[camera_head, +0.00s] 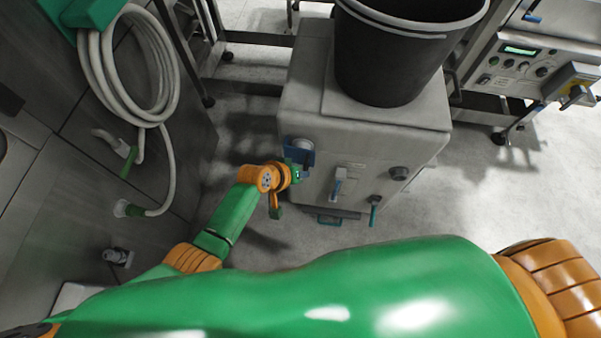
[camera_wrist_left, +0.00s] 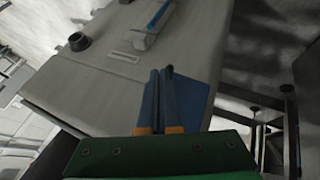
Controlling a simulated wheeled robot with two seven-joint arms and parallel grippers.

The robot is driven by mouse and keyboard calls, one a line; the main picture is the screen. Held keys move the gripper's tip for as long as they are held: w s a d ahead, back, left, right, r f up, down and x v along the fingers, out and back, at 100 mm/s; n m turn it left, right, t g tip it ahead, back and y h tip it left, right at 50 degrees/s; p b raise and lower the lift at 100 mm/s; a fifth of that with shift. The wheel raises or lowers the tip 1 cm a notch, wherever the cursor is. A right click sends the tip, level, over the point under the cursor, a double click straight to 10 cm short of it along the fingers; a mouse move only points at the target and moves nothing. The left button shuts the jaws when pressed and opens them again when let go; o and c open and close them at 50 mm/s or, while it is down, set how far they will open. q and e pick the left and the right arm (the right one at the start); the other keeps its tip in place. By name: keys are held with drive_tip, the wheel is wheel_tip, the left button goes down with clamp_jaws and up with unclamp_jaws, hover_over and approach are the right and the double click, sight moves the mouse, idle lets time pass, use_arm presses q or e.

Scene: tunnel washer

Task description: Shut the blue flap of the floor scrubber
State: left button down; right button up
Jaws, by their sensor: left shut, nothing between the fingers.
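The floor scrubber (camera_head: 362,150) is a pale grey box-shaped machine, and it also fills much of the left wrist view (camera_wrist_left: 95,88). Its blue flap (camera_head: 296,154) is a small panel low on its left front, beside a pale round part. In the left wrist view the blue flap (camera_wrist_left: 196,101) shows just right of my fingers, partly hidden by them. My left gripper (camera_head: 302,174) is at the flap's lower edge; its fingers are together and empty (camera_wrist_left: 163,72). I cannot tell whether they touch the flap, or how far it stands open. My right gripper is out of view.
A black bucket (camera_head: 395,55) stands on the scrubber. A blue-handled latch (camera_head: 338,182) and dark knob (camera_head: 399,173) are on its front. A coiled hose (camera_head: 98,75) hangs on the left wall. Floor is clear at right (camera_head: 480,205).

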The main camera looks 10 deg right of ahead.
use_arm(q)
drive_tip(key=shift+w+d, duration=0.15)
drive_tip(key=shift+d, duration=0.2)
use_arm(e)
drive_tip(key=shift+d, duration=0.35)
